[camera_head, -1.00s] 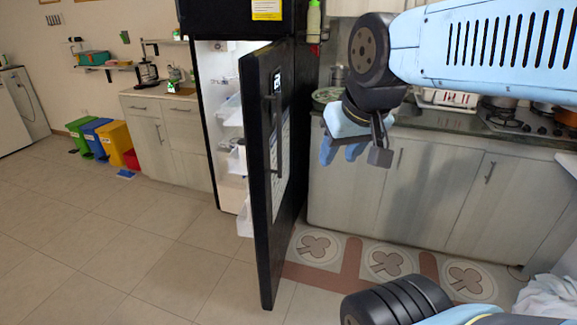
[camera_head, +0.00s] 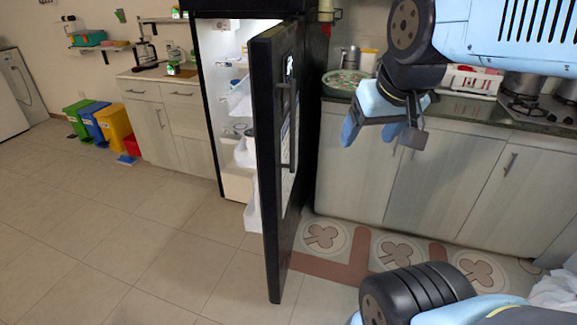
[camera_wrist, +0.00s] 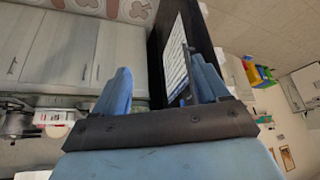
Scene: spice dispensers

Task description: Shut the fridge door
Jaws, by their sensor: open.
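The black fridge door (camera_head: 270,170) stands wide open, swung out toward me, with a long vertical handle (camera_head: 286,125) on its outer face. The lit fridge interior (camera_head: 225,60) with shelves and bins shows to the left of the door. My gripper (camera_head: 378,136) is open and empty, to the right of the door and apart from it in the head view. In the wrist view, my gripper's blue fingers (camera_wrist: 160,90) are spread, and the door (camera_wrist: 185,50) with a white sheet on it shows between and beyond them, near the right finger. Any contact cannot be told.
Grey lower cabinets (camera_head: 425,175) and a counter with a dish rack (camera_head: 470,78) and pots stand to the right. Colored bins (camera_head: 113,125) stand at the far left. The tiled floor (camera_head: 130,230) left of the door is clear.

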